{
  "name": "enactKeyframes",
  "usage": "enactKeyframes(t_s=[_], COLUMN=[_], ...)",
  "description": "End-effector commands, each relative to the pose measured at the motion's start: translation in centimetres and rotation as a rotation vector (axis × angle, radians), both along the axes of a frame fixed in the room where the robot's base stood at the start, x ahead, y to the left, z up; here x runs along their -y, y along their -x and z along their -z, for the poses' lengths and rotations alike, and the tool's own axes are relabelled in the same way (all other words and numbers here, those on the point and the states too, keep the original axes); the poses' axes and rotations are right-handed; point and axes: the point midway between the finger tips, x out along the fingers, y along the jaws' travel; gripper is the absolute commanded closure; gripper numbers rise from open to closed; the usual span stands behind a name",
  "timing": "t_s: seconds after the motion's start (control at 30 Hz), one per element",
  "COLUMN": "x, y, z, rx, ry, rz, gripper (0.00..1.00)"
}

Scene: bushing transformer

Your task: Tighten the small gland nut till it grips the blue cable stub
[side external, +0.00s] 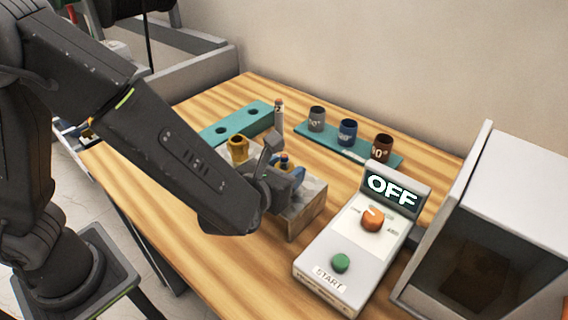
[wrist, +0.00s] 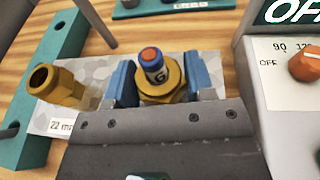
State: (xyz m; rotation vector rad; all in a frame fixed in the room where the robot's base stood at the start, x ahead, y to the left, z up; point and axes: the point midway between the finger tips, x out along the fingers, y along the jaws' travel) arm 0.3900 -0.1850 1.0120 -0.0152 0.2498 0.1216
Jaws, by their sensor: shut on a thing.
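The small gland nut (wrist: 172,84) is brass and sits on a grey mottled block (wrist: 215,66). In the side view my gripper (side external: 284,175) is over the block (side external: 305,215), and the stub's tip (side external: 284,158) shows between the fingers. The nut is mostly hidden there. How tightly the nut holds the stub cannot be told.
A larger brass gland (side external: 238,145) stands left on the block, by a "22 m…" label (wrist: 61,126).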

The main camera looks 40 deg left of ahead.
Motion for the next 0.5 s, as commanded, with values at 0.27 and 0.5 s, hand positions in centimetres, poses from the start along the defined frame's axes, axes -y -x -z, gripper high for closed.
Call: enactKeyframes(t_s=[0.27,0.5], x=[-0.03,-0.13], y=[0.00,0.03], z=[0.00,0.01], rx=[0.000,0.000], ry=[0.000,-0.001], rz=[-0.001,0.092], gripper=[0.75,0.75])
